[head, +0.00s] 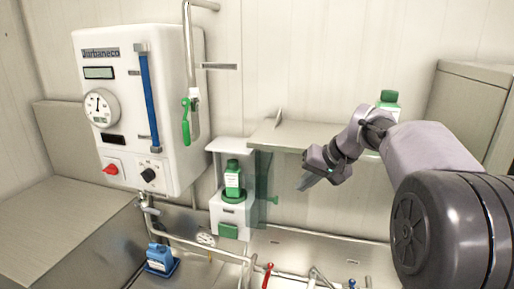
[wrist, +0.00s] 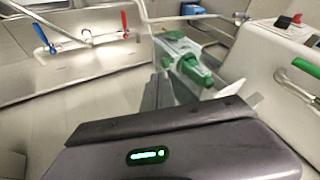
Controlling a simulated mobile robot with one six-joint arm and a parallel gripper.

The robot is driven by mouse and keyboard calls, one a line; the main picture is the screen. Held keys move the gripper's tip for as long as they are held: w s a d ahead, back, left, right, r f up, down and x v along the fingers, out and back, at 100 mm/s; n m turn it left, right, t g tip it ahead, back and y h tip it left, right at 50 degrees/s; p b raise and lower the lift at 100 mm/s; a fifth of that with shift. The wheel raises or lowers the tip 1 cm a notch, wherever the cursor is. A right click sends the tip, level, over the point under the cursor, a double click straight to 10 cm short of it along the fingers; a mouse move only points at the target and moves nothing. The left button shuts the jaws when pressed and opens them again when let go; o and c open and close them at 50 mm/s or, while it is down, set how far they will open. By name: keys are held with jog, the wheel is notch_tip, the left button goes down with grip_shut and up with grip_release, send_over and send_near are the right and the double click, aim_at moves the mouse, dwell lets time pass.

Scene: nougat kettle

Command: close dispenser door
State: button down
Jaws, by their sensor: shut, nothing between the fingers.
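The dispenser (head: 223,150) is a white box on the wall, holding a green bottle (head: 232,180) in its open front. Its translucent green door (head: 263,180) stands open on the right side, swung out from the front. A green knob (head: 272,200) sticks out from the door. The dispenser also shows in the wrist view (wrist: 172,42) with the green bottle (wrist: 192,68) inside. My gripper (head: 306,184) is shut and empty, to the right of the door and apart from it, pointing down and left.
A wall shelf (head: 290,134) runs above and right of the dispenser, close to my arm. A white control cabinet (head: 135,110) with a green-handled lever (head: 186,122) stands left. Below are pipes, a red-handled valve (head: 267,275) and a blue container (head: 158,258).

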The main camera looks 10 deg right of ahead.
aim_at(267, 202)
jog(key=w+a+f+p, duration=0.3)
jog(key=w+a+f, duration=0.3)
jog(key=f, duration=0.1)
jog(key=shift+a+f, duration=0.15)
jog(key=shift+f, duration=0.1)
jog(key=shift+s+a, duration=0.15)
jog(key=shift+s, duration=0.05)
